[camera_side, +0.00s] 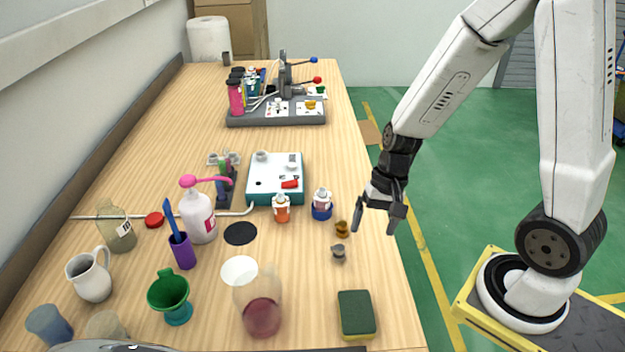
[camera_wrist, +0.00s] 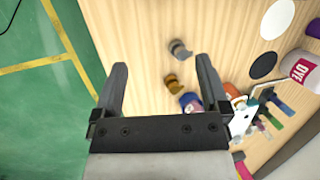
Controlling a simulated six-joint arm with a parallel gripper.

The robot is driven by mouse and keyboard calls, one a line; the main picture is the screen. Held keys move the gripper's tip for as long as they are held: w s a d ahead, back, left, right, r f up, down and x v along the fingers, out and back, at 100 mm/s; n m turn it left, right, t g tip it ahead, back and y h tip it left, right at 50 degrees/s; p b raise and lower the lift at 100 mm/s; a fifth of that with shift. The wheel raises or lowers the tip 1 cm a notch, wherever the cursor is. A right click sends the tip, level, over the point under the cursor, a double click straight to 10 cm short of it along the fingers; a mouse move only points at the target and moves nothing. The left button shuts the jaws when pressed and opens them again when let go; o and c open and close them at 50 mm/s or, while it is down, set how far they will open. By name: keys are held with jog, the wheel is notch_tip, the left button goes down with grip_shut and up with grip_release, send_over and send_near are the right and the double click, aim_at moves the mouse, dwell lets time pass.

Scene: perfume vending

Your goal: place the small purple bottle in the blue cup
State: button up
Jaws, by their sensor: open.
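My gripper (camera_side: 375,224) is open and empty above the table's right edge; its two fingers also show in the wrist view (camera_wrist: 160,85). I cannot tell if this is the small purple bottle. A slim purple vial (camera_side: 231,188) stands in a rack further left, and also shows in the wrist view (camera_wrist: 285,108). A bluish see-through cup (camera_side: 49,325) stands at the near left corner, far from my gripper.
Small brown (camera_side: 342,228) and grey (camera_side: 339,253) pieces lie beside my gripper. An orange bottle (camera_side: 281,208), white pump bottle (camera_side: 198,215), purple holder (camera_side: 183,251), green goblet (camera_side: 169,295), jug (camera_side: 90,275), glass of red liquid (camera_side: 261,305) and sponge (camera_side: 356,314) crowd the table.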

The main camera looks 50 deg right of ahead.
jog(key=r+n+t+h, duration=0.1)
jog(key=n, duration=0.2)
jog(key=r+n+h, duration=0.1)
jog(key=n, duration=0.1)
jog(key=r+n+t+h, duration=0.1)
jog(key=r+n, duration=0.1)
jog(key=n, duration=0.1)
jog(key=shift+w+a+n+t+h, duration=0.25)
jog(key=shift+w+n+t+h, duration=0.05)
jog(key=shift+w, duration=0.05)
